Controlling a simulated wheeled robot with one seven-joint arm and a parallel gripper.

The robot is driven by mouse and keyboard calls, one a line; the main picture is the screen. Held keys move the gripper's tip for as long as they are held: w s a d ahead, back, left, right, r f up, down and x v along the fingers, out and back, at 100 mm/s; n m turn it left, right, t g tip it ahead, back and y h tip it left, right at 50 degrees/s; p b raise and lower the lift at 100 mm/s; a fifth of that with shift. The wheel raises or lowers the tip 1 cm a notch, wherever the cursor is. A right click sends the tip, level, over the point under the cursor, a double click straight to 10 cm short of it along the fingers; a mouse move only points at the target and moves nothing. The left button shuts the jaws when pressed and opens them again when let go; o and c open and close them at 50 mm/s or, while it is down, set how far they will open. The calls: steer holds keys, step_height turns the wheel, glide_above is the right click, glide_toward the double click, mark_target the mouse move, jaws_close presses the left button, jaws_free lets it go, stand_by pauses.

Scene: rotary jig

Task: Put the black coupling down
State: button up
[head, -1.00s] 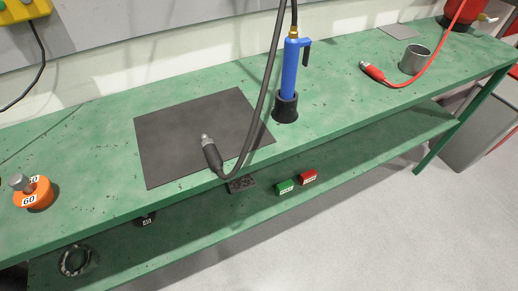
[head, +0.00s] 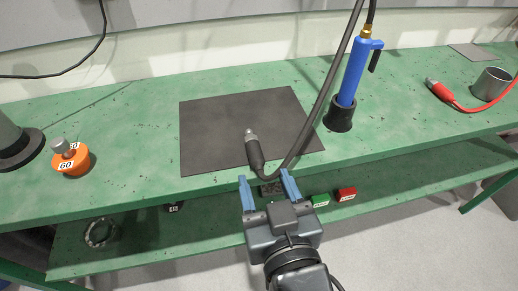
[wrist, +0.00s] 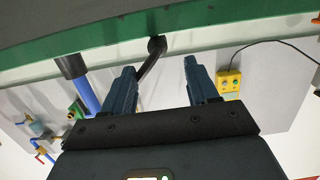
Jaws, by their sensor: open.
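The black coupling (head: 254,150) with a silver tip lies on the dark grey mat (head: 215,125) on the green bench. Its black hose (head: 310,115) bends at the mat's front edge and rises to the upper right. My gripper (head: 267,180) is open and empty, with blue fingers, just in front of the bench edge and close to the coupling's hose end. In the wrist view the open fingers (wrist: 160,80) have nothing between them; part of a black hose (wrist: 150,62) shows beyond.
A blue tool (head: 357,72) stands in a black holder right of the mat. An orange weight (head: 72,160) sits at left. A red-tipped hose (head: 440,90) and a metal cup (head: 491,84) are at right. A lower shelf holds green and red blocks (head: 345,194).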

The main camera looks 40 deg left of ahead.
mark_target(258, 162)
steer(key=x, duration=0.7)
steer(key=shift+w+a+f+p, duration=0.1)
steer(key=shift+w+f+p, duration=0.1)
steer(key=shift+f+p, duration=0.1)
steer(key=c, duration=1.1)
steer(key=shift+r, duration=0.1)
steer(key=shift+r, duration=0.15)
